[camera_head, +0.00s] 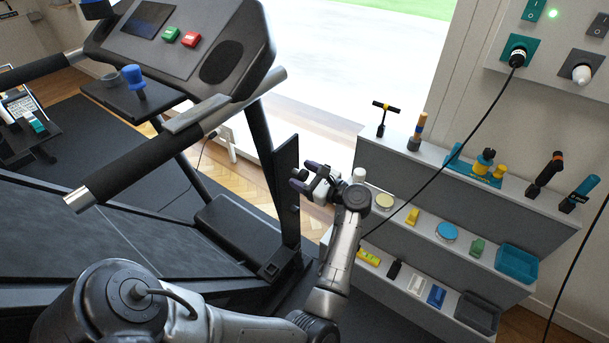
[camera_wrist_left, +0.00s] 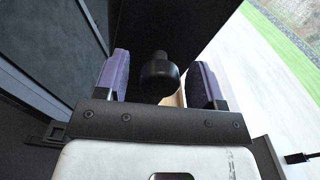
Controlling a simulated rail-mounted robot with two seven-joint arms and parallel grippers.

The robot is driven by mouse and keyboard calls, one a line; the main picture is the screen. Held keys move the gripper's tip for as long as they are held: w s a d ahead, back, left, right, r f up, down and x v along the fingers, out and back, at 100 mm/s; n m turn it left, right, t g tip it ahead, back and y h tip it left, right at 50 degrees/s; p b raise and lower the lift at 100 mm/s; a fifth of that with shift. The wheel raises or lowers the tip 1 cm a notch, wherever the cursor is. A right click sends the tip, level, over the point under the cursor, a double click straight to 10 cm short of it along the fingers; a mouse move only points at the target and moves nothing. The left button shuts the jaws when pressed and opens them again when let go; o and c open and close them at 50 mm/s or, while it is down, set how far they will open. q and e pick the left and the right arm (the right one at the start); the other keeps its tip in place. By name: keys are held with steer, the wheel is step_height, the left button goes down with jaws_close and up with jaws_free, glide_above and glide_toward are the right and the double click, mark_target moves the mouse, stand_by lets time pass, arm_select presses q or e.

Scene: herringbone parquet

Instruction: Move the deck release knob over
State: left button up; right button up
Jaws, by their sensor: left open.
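The deck release knob (camera_wrist_left: 160,71) is black and rounded, and in the left wrist view it shows between the two purple fingers of my left gripper (camera_wrist_left: 160,80). There is a gap on each side of it, so the fingers are apart from it. In the head view my left gripper (camera_head: 305,178) is open beside the treadmill's dark upright (camera_head: 286,190), pointing towards it. The knob is hard to make out there, small and dark near the fingertips. My right gripper is not in view.
The treadmill console (camera_head: 185,40) and its handrail (camera_head: 160,150) stand on the left. A grey stepped shelf (camera_head: 470,245) with tools and small trays stands close on the right. A black cable (camera_head: 440,165) hangs across the shelf from a wall panel (camera_head: 555,45).

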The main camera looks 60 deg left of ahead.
arm_select(q)
steer(key=v, duration=1.3)
steer(key=shift+d+p, duration=0.35)
steer(key=shift+p, duration=0.1)
steer(key=shift+w+r, duration=0.1)
steer(key=shift+r, duration=0.05)
